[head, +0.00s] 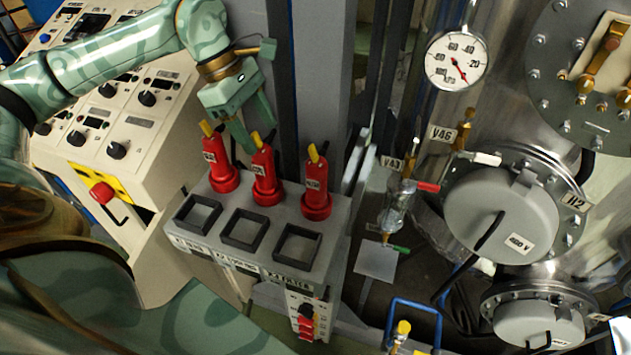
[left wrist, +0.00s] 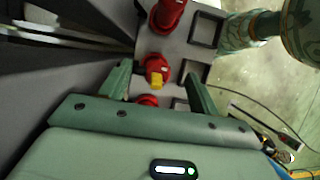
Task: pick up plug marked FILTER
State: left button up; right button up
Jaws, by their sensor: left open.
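Three red plugs with yellow tops stand in a row on a grey socket box: a left plug (head: 219,168), a middle plug (head: 266,178) and a right plug (head: 316,192). Their small white labels are too small to read surely, so I cannot tell which is marked FILTER. The front strip under the right square recess appears to read "P3 FILTER". My left gripper (head: 257,128) is open and empty, at the middle plug's top. In the left wrist view the middle plug (left wrist: 156,68) shows between the open fingers (left wrist: 158,73). My right gripper is not in view.
The grey socket box (head: 328,262) has three empty square recesses in front of the plugs. A control console (head: 150,180) with knobs and a red button stands left. A grey column rises behind. Gauge (head: 456,60), valves and steel vessel (head: 500,215) fill the right.

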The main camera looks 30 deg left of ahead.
aim_at(309, 147)
pick_arm(q)
jog(key=d, duration=0.3)
jog(key=w+d+p, duration=0.1)
jog(key=d, duration=0.2)
jog(key=w+d+p, duration=0.1)
jog(key=d, duration=0.2)
jog(key=shift+w+f, duration=0.1)
jog(key=x, duration=0.4)
jog(key=shift+f, duration=0.25)
jog(key=shift+d+f, duration=0.15)
grip_shut()
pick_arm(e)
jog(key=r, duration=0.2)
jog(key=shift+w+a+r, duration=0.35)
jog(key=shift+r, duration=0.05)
